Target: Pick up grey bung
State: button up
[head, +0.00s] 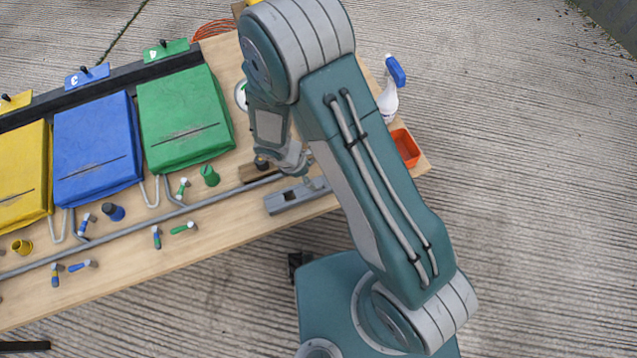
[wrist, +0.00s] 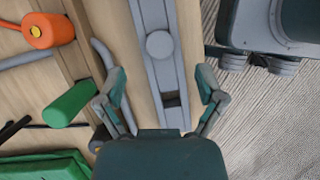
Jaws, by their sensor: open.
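A round grey disc, which looks like the grey bung (wrist: 160,45), sits on a long grey block (wrist: 148,14) in the wrist view. A dark square hole shows in the block below it in the picture. My gripper (wrist: 160,88) is open and empty, its fingers spread on either side of the block. The disc lies a little beyond the fingertips in the picture, not between them. In the head view the grey block (head: 281,202) lies near the table's front edge, below my gripper (head: 295,168). There my arm partly covers the block, and the bung is hard to make out.
A green bung (wrist: 70,103) and an orange one (wrist: 48,30) stand left of the block in the wrist view. Green, blue and yellow bags (head: 185,115) lie along the table's back. A spray bottle (head: 388,104) and orange tray (head: 405,147) stand right of my arm.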

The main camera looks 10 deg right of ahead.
aim_at(316, 182)
jog(key=shift+f, duration=0.35)
jog(key=x, duration=0.4)
jog(key=shift+f, duration=0.2)
jog(key=shift+w+d+f, duration=0.1)
jog(key=shift+d+f, duration=0.15)
jog(key=shift+d, duration=0.05)
jog(key=shift+a, duration=0.2)
jog(key=c, duration=1)
